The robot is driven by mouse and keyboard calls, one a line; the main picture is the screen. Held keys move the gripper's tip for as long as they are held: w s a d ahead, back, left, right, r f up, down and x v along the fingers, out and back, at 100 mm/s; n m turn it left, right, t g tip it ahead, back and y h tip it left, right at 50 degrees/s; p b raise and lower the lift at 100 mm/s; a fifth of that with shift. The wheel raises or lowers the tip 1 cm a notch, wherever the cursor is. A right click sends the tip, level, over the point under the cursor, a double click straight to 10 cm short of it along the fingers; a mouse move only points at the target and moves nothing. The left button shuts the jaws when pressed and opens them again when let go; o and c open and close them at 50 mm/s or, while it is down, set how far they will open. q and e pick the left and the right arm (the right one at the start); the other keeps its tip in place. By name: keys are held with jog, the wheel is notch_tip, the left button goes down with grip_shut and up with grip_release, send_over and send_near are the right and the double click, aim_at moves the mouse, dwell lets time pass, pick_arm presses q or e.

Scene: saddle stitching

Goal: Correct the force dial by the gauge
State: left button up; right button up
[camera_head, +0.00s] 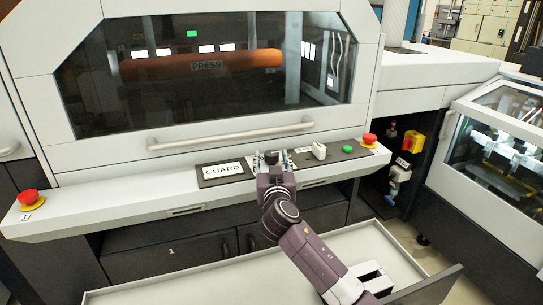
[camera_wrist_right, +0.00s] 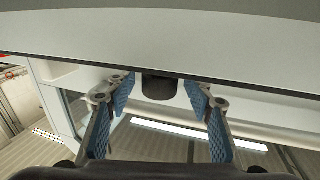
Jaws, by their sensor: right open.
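A short black knob (camera_head: 271,155), which looks like the force dial, stands on the dark control strip below the press window. It also shows in the right wrist view (camera_wrist_right: 159,87) as a dark cylinder. My right gripper (camera_head: 270,161) is at the knob, open, with its blue-padded fingers on either side. In the right wrist view, gaps show between the knob and both fingers (camera_wrist_right: 161,97). The gripper and wrist hide part of the knob in the head view, and no pointer or mark on it can be read. I cannot make out a gauge. My left gripper is out of view.
A GUARD panel (camera_head: 222,170) lies left of the knob. A white switch (camera_head: 319,151), a green button (camera_head: 347,149) and a red emergency stop (camera_head: 369,140) stand to the right. The guard's handle bar (camera_head: 232,135) runs just above.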

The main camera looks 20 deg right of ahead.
jog(key=shift+w+d, duration=0.1)
jog(key=shift+w, duration=0.4)
jog(key=shift+c, duration=0.5)
jog(key=c, duration=1.1)
